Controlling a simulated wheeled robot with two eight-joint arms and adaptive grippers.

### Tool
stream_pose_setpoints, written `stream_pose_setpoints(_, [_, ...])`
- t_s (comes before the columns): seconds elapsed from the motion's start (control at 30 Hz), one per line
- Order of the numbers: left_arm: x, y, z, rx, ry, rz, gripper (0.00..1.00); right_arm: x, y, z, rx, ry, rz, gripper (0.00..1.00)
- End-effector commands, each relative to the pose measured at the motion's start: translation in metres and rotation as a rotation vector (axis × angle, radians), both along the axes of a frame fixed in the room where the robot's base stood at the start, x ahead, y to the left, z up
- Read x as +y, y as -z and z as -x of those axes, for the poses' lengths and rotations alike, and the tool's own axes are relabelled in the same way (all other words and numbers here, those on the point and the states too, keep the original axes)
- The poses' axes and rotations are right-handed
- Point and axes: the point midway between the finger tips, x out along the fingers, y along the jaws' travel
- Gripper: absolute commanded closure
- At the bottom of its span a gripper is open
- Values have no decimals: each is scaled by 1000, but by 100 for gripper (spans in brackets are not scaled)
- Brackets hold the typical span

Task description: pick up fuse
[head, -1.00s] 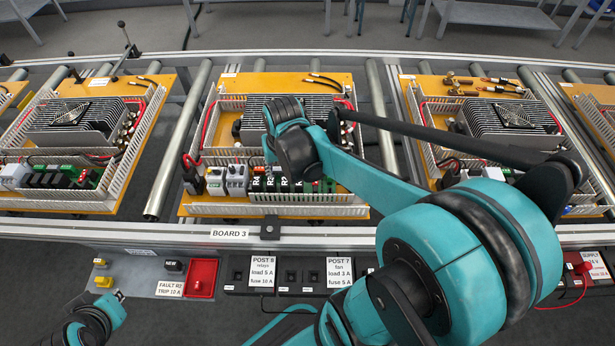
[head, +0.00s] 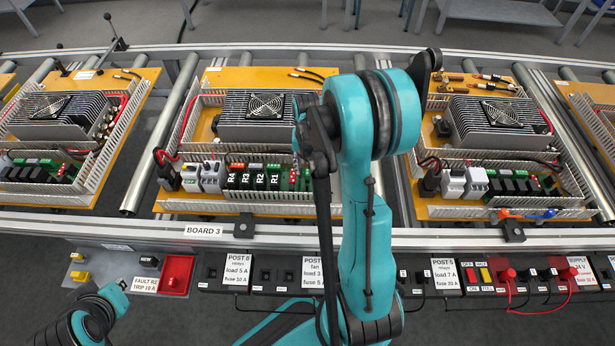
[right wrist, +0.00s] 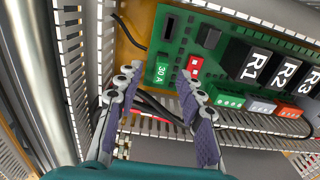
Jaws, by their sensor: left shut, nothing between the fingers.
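A green fuse marked 30 A (right wrist: 161,72) sits on the green circuit board (right wrist: 215,42) in the right wrist view. My right gripper (right wrist: 157,92) is open, its two purple-padded fingers spread apart, with the fuse beyond and between their tips. Nothing is held between them. In the head view my right arm hides this gripper and part of board 3's right end. The green board's edge (head: 296,178) shows just left of the arm. My left gripper (head: 120,285) is low at the left, away from the board, small and partly hidden; its fingers are hard to make out.
Beside the fuse are a red-and-white part (right wrist: 194,67), a black socket (right wrist: 170,25) and relays R1 to R3 (right wrist: 257,66). Slotted duct walls (right wrist: 95,45) border the board. A finned heatsink with fan (head: 265,107) stands behind. A red tray (head: 177,274) sits at the front.

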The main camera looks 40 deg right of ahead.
Motion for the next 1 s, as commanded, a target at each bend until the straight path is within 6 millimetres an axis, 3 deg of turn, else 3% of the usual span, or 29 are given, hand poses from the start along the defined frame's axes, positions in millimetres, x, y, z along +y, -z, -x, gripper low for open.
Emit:
stream_pose_setpoints(0.1, [0,10,0,0,0,0,100,0,20,-1,0,-1,0,62])
stream_pose_setpoints(0.33, [0,9,0,0,0,0,100,0,20,-1,-1,-1,1,62])
stream_pose_setpoints(0.5, [0,9,0,0,0,0,100,0,20,-1,-1,-1,1,99])
stream_pose_setpoints(1.0, [0,5,0,0,0,0,100,0,12,-1,-1,-1,1,99])
